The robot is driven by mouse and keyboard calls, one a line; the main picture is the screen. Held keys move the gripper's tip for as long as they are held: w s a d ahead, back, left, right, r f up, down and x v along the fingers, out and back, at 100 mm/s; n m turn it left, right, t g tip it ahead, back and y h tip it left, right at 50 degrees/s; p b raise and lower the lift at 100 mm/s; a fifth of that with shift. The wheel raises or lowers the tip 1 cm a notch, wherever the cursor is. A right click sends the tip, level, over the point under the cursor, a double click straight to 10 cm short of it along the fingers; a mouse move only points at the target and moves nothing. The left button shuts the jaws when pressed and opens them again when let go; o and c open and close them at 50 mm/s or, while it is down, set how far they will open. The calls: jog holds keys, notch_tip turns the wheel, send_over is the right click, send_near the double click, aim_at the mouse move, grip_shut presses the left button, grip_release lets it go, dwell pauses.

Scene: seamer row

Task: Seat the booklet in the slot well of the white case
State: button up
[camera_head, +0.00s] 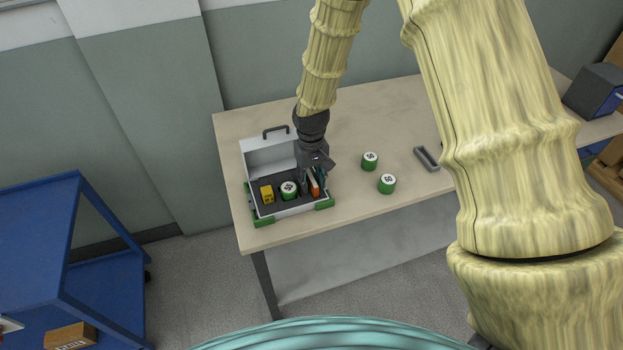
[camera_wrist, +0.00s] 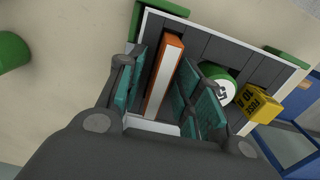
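The white case (camera_head: 293,210) stands open on the table, its lid raised at the back and green blocks at its corners. Its dark insert holds a yellow box (camera_head: 267,194) and a green round tin (camera_head: 289,188). The orange-and-white booklet (camera_head: 313,186) stands upright at the case's right end; it also shows in the wrist view (camera_wrist: 165,75). My gripper (camera_head: 315,180) points down over that end. In the wrist view its teal-padded fingers (camera_wrist: 160,92) stand on either side of the booklet, with gaps visible. The booklet's lower edge is hidden, so I cannot tell how deep it sits.
Two green-and-white tins (camera_head: 370,161) (camera_head: 387,184) stand on the table right of the case. A grey frame-like part (camera_head: 427,158) lies farther right. A blue cart (camera_head: 60,240) stands at the left. The table (camera_head: 350,205) is bare in front of the tins.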

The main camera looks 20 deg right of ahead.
aim_at(311, 178)
notch_tip(311, 178, up, 12)
jog(key=b, duration=0.3)
jog(key=shift+b, duration=0.3)
jog(key=shift+s, duration=0.1)
dwell(0.5)
